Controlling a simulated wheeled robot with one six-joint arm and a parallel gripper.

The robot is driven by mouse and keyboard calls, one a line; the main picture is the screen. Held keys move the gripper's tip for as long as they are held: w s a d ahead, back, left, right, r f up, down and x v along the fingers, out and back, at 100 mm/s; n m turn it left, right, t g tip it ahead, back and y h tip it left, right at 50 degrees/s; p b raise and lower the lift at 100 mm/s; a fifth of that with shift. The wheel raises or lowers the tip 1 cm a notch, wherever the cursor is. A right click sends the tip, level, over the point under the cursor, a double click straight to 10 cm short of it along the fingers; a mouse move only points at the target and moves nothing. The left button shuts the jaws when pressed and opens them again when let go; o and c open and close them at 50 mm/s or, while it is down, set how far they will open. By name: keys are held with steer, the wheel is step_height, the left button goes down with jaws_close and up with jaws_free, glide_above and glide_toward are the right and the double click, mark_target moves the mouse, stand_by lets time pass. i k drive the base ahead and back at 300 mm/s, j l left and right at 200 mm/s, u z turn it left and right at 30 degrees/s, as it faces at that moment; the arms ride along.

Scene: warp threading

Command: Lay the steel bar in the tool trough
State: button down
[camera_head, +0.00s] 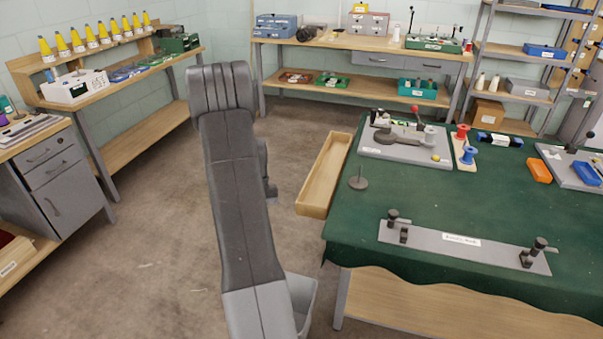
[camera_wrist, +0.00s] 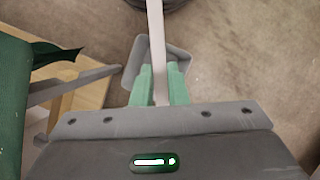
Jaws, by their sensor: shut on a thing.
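The steel bar (camera_wrist: 156,30) is a long, pale, narrow strip in the wrist view. My gripper (camera_wrist: 159,78), with green fingers, is shut on it, one finger on each side. The bar runs from between the fingers to the top edge of the picture, so its far end is out of view. The tool trough (camera_head: 325,175) appears to be the long, shallow wooden tray along the left side of the green-covered table in the head view; it looks empty. My gripper and the bar do not show in the head view, where my arm reaches down in the middle.
A grey bin (camera_head: 303,292) stands on the floor beside the table, partly behind my arm; a grey bin (camera_wrist: 178,58) shows below the fingers. The green table (camera_head: 450,205) carries a grey plate with clamps (camera_head: 460,244) and a round-based stand (camera_head: 358,181). Floor left is clear.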

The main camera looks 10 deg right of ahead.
mark_target(329, 172)
steer(key=j+u, duration=0.2)
steer(key=j, duration=0.15)
steer(key=i+j+u, duration=0.25)
steer(key=j+u, duration=0.2)
steer(key=j, duration=0.25)
steer(key=i+j+u, duration=0.35)
steer(key=i+j, duration=0.65)
steer(key=i+z, duration=0.7)
steer(key=i+j+z, duration=0.35)
steer(key=i+l+z, duration=0.1)
steer(key=i+z, duration=0.6)
steer(key=z, duration=0.2)
steer(key=i+j+z, duration=0.15)
steer(key=i+z, duration=0.3)
steer(key=i+j+z, duration=0.15)
steer(key=i+z, duration=0.15)
steer(key=z, duration=0.15)
steer(key=i+j+z, duration=0.25)
steer(key=z, duration=0.2)
steer(key=i+j+z, duration=0.2)
steer(key=j+z, duration=0.25)
steer(key=l, duration=0.1)
